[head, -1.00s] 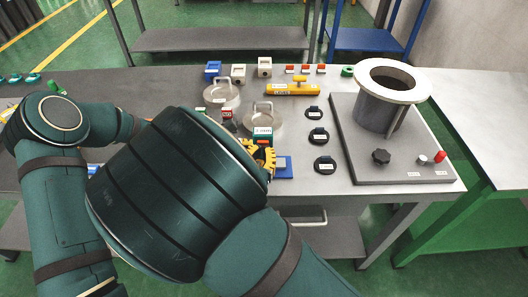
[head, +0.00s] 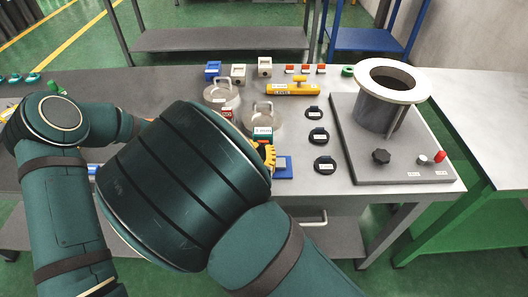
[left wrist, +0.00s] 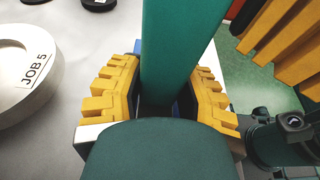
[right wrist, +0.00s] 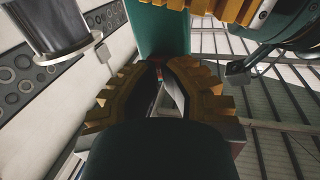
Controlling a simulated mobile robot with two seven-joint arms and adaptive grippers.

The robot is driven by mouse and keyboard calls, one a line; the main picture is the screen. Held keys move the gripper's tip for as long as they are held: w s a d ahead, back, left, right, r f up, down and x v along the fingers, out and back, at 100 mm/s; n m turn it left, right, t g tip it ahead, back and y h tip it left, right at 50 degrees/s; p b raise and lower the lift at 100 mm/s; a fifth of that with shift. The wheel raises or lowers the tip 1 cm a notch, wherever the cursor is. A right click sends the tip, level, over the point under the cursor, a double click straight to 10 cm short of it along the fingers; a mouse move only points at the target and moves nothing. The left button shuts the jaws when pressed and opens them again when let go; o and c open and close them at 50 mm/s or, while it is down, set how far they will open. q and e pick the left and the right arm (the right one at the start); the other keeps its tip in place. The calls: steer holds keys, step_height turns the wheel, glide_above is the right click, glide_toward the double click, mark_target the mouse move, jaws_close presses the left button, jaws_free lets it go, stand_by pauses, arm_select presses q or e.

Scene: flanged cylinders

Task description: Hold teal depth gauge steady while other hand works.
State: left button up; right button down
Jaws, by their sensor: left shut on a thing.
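The teal depth gauge (left wrist: 180,50) is a long flat bar in the left wrist view. My left gripper (left wrist: 167,95) is shut on it, with a yellow finger on each side. In the right wrist view the teal bar (right wrist: 162,32) shows beyond my right gripper (right wrist: 166,66). The right fingertips are close together with a narrow gap, and I cannot tell whether they touch anything. In the head view, part of the right gripper's yellow fingers (head: 268,155) shows past my arm. My arms hide the left gripper and most of the gauge there.
A grey cylinder with a pale flange (head: 393,80) stands on a dark base plate (head: 400,165) at right. The right-hand table (head: 490,120) looks clear.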

steer(key=shift+w, duration=0.25)
steer(key=shift+s, duration=2.75)
stand_by(1.1)
arm_select(q)
steer(key=o, duration=0.9)
steer(key=v, duration=1.2)
